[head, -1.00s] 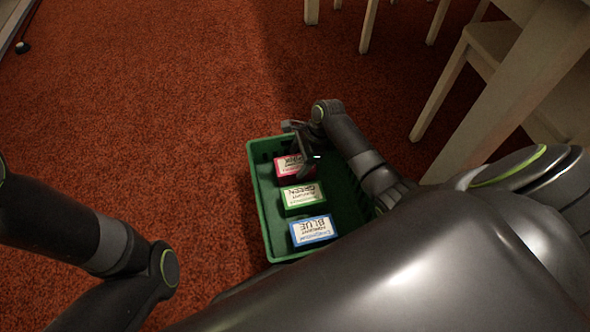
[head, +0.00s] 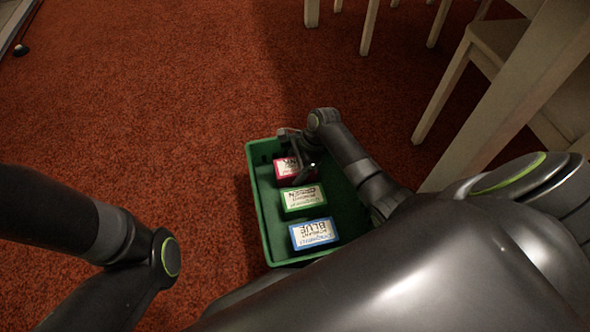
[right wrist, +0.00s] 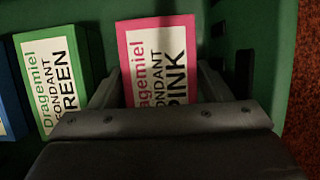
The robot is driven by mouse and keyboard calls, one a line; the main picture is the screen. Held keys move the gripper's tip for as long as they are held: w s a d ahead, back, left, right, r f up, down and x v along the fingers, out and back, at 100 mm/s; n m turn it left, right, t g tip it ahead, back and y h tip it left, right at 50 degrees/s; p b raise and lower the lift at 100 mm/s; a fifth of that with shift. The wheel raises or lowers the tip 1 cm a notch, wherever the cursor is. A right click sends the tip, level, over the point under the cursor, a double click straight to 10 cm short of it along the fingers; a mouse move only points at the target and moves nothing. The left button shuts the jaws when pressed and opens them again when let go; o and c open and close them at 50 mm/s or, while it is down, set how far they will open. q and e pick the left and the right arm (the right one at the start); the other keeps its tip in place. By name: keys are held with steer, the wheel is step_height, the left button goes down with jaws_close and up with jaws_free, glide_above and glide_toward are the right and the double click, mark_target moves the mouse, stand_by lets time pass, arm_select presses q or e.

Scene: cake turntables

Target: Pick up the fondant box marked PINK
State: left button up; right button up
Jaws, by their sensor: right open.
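The pink fondant box (head: 286,170) lies in the far end of a green crate (head: 262,220). In the right wrist view the pink box (right wrist: 158,62) shows its white label with "FONDANT PINK". My right gripper (head: 301,152) is open over this box. In the right wrist view its two fingers (right wrist: 160,88) stand on either side of the pink box, one at its left edge and one at its right. Whether they touch it I cannot tell. The near part of the box is hidden by the gripper body. My left gripper is out of view; only my left arm shows.
The green box (head: 303,199) lies beside the pink one, close to the left finger in the right wrist view. The blue box (head: 314,233) lies nearest me in the crate. A wooden chair (head: 470,75) stands right of the crate. Red carpet left of it is clear.

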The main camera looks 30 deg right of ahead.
steer(key=shift+f+p, duration=0.2)
steer(key=shift+p, duration=0.15)
steer(key=shift+c, duration=0.4)
steer(key=c, duration=0.8)
